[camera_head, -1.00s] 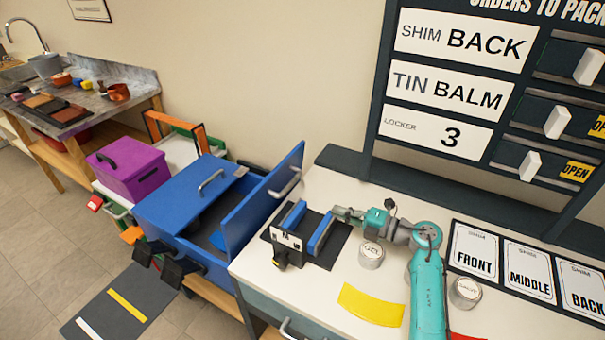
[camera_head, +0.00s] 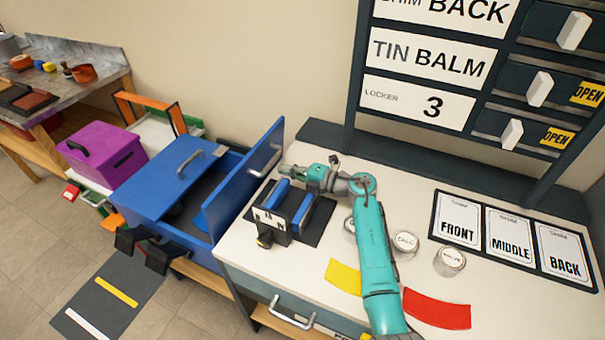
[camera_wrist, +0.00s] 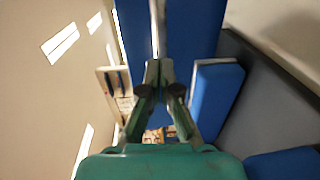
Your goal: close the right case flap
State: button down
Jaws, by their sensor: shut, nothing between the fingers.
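The blue case (camera_head: 135,202) has two flaps. Its left flap (camera_head: 165,185) lies flat with a grey handle on top. The right flap (camera_head: 235,200) stands upright and tilts slightly right, with a metal handle (camera_head: 265,160) on its right face. My gripper (camera_head: 287,170) is shut and empty, close to the right face of this flap near the handle. I cannot tell whether it touches. In the wrist view the fingers (camera_wrist: 158,68) are together and point at the blue flap surface (camera_wrist: 195,30).
A black fixture with blue blocks (camera_head: 300,210) stands on the white counter under my forearm. Several round tins, one of them (camera_head: 450,261), lie to the right with yellow and red pads. A purple box (camera_head: 125,160) stands left of the case.

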jog(key=shift+x, duration=1.25)
jog(key=shift+a, duration=0.1)
